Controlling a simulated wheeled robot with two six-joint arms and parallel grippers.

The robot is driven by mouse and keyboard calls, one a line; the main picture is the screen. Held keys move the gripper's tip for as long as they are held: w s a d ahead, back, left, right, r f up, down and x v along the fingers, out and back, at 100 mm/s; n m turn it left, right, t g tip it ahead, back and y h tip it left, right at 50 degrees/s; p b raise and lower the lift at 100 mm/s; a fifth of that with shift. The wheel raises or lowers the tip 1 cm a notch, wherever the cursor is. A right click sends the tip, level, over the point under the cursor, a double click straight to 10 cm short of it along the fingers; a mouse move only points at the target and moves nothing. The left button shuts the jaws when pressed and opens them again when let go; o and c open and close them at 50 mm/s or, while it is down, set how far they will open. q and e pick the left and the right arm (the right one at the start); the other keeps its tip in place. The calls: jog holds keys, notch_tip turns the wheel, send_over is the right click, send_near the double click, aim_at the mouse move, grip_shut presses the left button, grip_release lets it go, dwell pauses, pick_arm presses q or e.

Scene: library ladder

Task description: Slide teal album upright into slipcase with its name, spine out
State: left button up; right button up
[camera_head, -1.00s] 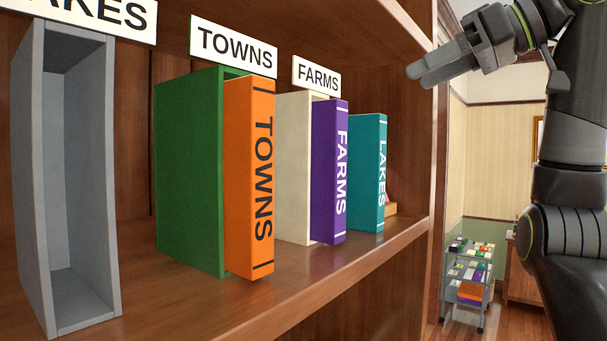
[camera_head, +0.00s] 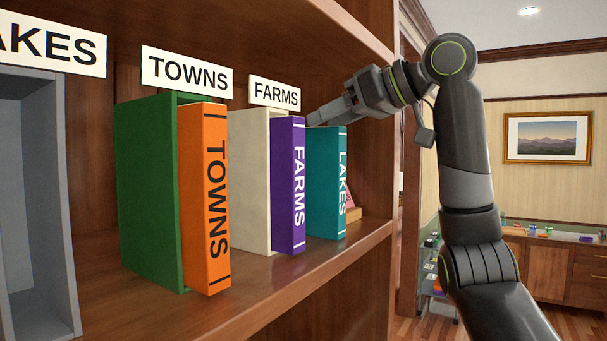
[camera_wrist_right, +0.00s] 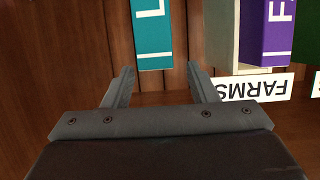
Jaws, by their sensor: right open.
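The teal album (camera_head: 327,185) stands upright on the shelf, right of the FARMS album, its white-lettered LAKES spine facing out. In the right wrist view the teal album (camera_wrist_right: 152,35) shows upside down beyond the finger gap, apart from the fingers. My right gripper (camera_head: 312,119) is open and empty near the album's top; one finger overlaps the FARMS album's top edge in the picture. The grey slipcase (camera_head: 62,200) under the LAKES sign (camera_head: 50,45) stands at the far left, cut by the picture edge. Its visible inside is empty. My left gripper is not in view.
The orange TOWNS album (camera_head: 206,200) protrudes from a green slipcase (camera_head: 150,190); the purple FARMS album (camera_head: 288,185) protrudes from a cream slipcase (camera_head: 250,180). The shelf's side panel (camera_head: 378,170) is close on the right.

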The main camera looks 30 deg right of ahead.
jog(key=p+x, duration=0.2)
jog(key=x, duration=0.1)
jog(key=shift+w, duration=0.45)
jog(key=shift+w+a+f, duration=0.25)
jog(key=shift+w, duration=0.05)
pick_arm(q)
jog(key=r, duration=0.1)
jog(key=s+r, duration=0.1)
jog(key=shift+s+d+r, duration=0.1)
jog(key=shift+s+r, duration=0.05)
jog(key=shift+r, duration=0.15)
pick_arm(e)
jog(key=shift+s, duration=0.15)
jog(key=shift+c, duration=0.8)
grip_shut()
jog(key=shift+r, duration=0.1)
